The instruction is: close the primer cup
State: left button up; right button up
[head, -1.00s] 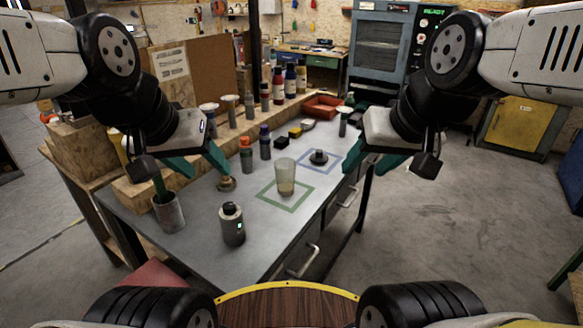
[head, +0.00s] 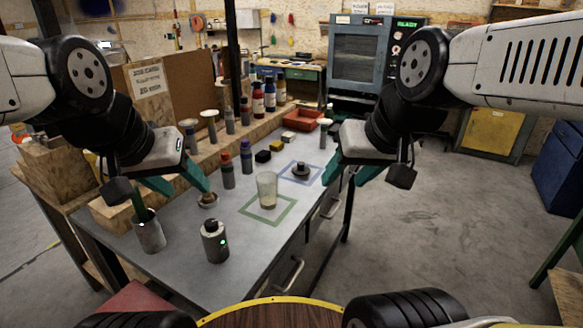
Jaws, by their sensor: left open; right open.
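The primer cup is most likely the translucent cup (head: 267,190), standing upright and open inside a green square outline (head: 287,211) on the grey table. A dark round lid-like piece with a knob (head: 300,171) lies in a blue square outline behind it to the right. My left gripper (head: 189,192) is open and empty over the table's left part, left of the cup. My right gripper (head: 341,184) is open and empty near the table's right edge, right of the lid-like piece. Neither gripper touches the cup or the lid-like piece.
Orange-topped (head: 227,170) and purple-topped (head: 246,156) bottles stand behind the cup. A red tray (head: 303,119) lies at the back.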

aim_at(267, 181)
jog(key=l+u, duration=0.15)
jog(key=l, duration=0.65)
jog(key=l+u, duration=0.15)
jog(key=l, duration=0.6)
jog(key=i+l+u, duration=0.35)
jog(key=i+l, duration=0.15)
jog(key=l, duration=0.2)
jog(key=i+u, duration=0.1)
jog(key=i, duration=0.35)
